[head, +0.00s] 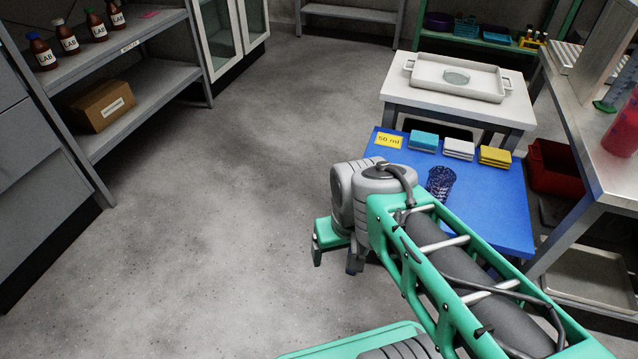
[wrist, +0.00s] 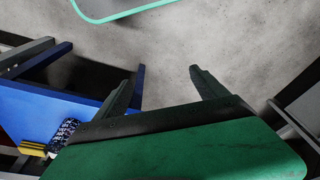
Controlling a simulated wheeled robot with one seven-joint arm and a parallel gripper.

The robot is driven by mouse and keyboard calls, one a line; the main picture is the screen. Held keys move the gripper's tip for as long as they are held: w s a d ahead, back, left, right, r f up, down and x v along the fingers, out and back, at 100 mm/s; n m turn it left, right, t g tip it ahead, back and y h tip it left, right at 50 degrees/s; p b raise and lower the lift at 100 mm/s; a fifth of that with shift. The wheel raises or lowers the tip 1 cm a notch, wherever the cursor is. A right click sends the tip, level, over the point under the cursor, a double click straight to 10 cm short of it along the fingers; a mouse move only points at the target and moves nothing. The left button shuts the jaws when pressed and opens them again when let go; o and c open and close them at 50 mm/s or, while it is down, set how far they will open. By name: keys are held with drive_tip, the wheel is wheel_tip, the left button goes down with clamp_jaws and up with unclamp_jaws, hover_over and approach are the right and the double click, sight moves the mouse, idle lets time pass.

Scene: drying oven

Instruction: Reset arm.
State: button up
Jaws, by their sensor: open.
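My arm reaches forward and to the left from the lower right in the head view. My gripper (head: 338,260) hangs over the floor beside the left edge of the blue table (head: 500,209), with its fingers pointing down. Part of the blue table (wrist: 45,112) shows at the left in the wrist view.
The blue table carries a yellow "50 ml" card (head: 389,140), cyan, white and yellow stacks, and a dark mesh cup (head: 440,183). Behind it, a white table bears a tray (head: 425,78) with a glass dish (head: 456,77). A metal bench (head: 600,150) stands right. Floor at left is clear.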

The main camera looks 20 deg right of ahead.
wheel_tip(320, 180, up, 39)
drive_tip(key=w+t+p, duration=0.1)
drive_tip(key=p, duration=3.3)
drive_tip(key=shift+w+d+p, duration=0.2)
drive_tip(key=shift+w+p, duration=0.1)
drive_tip(key=shift+w, duration=0.1)
